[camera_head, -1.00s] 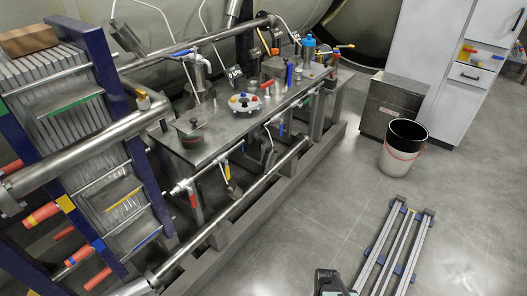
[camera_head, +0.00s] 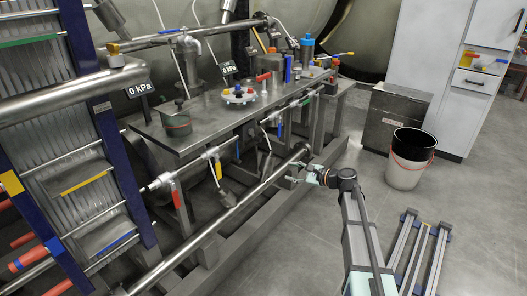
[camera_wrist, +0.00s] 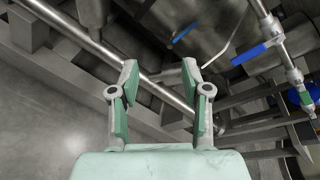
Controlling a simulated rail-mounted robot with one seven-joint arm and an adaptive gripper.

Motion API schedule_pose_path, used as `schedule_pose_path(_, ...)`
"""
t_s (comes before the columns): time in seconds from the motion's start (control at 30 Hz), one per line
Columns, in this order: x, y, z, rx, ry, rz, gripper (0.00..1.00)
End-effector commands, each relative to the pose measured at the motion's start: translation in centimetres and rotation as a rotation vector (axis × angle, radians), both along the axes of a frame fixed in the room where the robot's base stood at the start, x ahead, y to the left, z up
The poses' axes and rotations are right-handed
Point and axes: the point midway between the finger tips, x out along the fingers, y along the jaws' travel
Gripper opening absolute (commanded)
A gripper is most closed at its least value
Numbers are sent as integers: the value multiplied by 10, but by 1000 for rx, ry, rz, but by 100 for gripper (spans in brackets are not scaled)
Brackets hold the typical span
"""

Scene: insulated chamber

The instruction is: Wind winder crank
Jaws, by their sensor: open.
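I cannot make out for certain which part is the winder crank. A red handle (camera_head: 263,77) shows at the far part of the steel bench (camera_head: 205,127), near a blue-topped cylinder (camera_head: 307,50). My gripper (camera_head: 297,177) is in front of the bench, low by the long horizontal pipe (camera_head: 232,215), and apart from the benchtop. In the wrist view my gripper (camera_wrist: 160,72) has its two fingers spread with nothing between them. Behind the fingers are the pipe (camera_wrist: 72,28) and a blue lever valve (camera_wrist: 248,54).
Valves and pipes line the bench front. A plate stack in a blue frame (camera_head: 103,125) stands at left. A bucket (camera_head: 405,165), a grey cabinet (camera_head: 393,117) and floor rails (camera_head: 437,262) are at right. The floor between is clear.

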Motion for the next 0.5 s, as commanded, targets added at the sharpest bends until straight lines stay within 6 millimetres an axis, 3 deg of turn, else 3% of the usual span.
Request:
schedule_pose_path(0.03,18,1,27,114,41,-28,48)
schedule_pose_path(0.07,23,1,38,181,76,-43,48)
schedule_pose_path(0.2,29,0,60,401,223,-86,48)
schedule_pose_path(0.5,37,10,59,453,300,-100,48)
